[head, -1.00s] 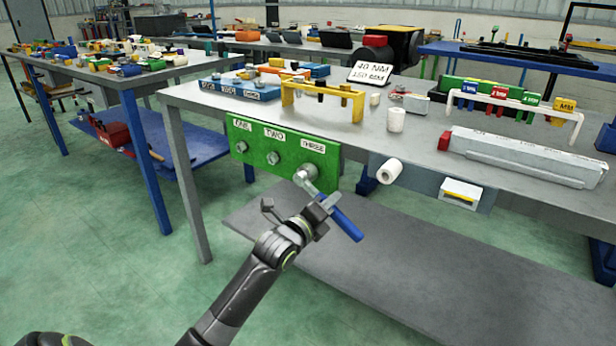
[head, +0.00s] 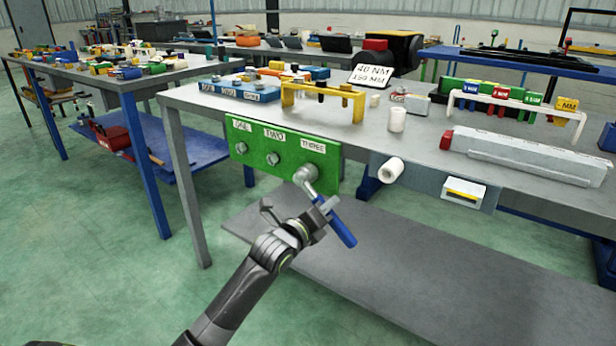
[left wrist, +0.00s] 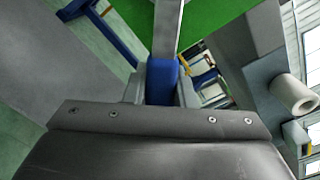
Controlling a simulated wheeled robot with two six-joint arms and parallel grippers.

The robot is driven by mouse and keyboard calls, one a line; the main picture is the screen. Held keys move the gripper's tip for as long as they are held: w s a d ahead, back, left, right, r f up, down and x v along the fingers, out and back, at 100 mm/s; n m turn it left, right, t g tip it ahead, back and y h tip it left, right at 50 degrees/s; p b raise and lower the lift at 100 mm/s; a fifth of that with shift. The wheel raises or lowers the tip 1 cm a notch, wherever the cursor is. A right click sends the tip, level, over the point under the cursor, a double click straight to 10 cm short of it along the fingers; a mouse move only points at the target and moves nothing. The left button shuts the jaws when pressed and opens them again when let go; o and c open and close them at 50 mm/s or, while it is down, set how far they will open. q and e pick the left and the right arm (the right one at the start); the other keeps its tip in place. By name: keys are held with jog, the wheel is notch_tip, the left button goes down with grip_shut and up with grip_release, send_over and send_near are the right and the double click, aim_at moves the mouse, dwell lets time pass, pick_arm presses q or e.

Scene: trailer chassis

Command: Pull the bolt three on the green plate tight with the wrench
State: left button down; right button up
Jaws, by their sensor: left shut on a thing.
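The green plate (head: 262,152) hangs on the front of the grey bench, with labels ONE, TWO and THREE above its bolts; it also shows in the left wrist view (left wrist: 212,40). Bolt three (head: 305,174) is at the plate's right end, with the wrench's head over it. The wrench (head: 342,228) has a grey shaft and a blue handle, and slants down to the right. My left gripper (head: 325,208) is shut on it near the top of the blue handle, which also shows between the fingers in the left wrist view (left wrist: 162,80). My right gripper is out of view.
A white roll (head: 390,169) and a small box with a yellow slot (head: 463,192) stick out from the bench front, right of the plate. A grey lower shelf (head: 400,270) lies below. A yellow rack (head: 322,90) stands on the bench top. Open floor is at the left.

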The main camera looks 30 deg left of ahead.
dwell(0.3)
pick_arm(q)
jog(key=shift+a+f+m+b, duration=0.4)
jog(key=shift+a+m+b, duration=0.1)
jog(key=shift+m+b, duration=0.45)
jog(key=shift+r, duration=0.1)
dwell(0.3)
jog(key=shift+d+n+p, duration=0.15)
jog(key=shift+n+p, duration=0.1)
jog(key=shift+p, duration=0.05)
jog(key=shift+s, duration=0.1)
jog(key=shift+s+a+p, duration=0.15)
jog(key=shift+s+p, duration=0.5)
jog(key=shift+s, duration=0.8)
jog(key=shift+s+a+p, duration=0.1)
jog(key=shift+s+p, duration=0.5)
jog(key=shift+s, duration=0.85)
jog(key=shift+s, duration=0.1)
